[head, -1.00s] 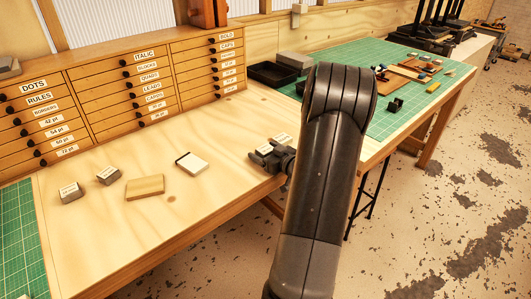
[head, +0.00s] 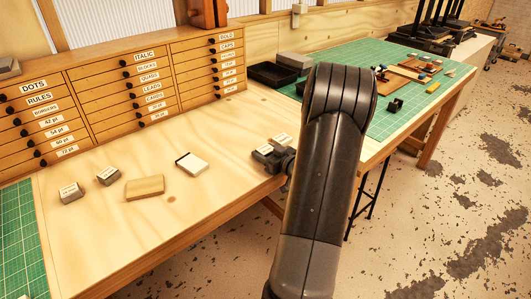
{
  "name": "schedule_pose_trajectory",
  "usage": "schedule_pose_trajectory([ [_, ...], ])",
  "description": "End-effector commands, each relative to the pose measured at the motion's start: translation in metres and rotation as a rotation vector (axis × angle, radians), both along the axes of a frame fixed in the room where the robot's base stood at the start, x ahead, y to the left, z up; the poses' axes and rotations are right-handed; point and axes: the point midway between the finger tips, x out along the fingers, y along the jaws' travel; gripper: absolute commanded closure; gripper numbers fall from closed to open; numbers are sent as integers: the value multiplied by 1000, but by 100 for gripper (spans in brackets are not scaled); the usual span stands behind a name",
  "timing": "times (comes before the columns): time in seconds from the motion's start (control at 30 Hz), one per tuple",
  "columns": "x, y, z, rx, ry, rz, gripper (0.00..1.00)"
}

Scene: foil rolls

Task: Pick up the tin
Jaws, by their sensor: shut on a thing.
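A small grey tin with a pale label (head: 280,140) is at my gripper, near the front edge of the wooden bench top. My gripper (head: 267,155) is dark and reaches in from the right, low over the bench. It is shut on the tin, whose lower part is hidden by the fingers. I cannot tell whether the tin still touches the bench. Two similar grey labelled tins stand apart at the left, one nearer (head: 70,193) and one farther back (head: 108,176).
A wooden block (head: 145,187) and a white pad with a dark edge (head: 191,164) lie mid-bench. A labelled drawer cabinet (head: 120,88) lines the back. A green mat (head: 400,75) with a black tray (head: 273,75) and small tools covers the right table. Bare bench lies in front.

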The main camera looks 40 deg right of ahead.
Motion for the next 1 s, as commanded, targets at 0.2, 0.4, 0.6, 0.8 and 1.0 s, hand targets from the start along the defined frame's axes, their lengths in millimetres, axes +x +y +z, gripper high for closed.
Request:
schedule_pose_trajectory([
  [0.2,0,0,11,-2,-2,0,72],
  [0.4,0,0,37,-5,-2,0,72],
  [0.6,-35,-17,64,-6,-2,-4,72],
  [0.8,-75,-34,90,-4,-1,-4,72],
  [1.0,-98,-43,105,-1,-2,-1,72],
])
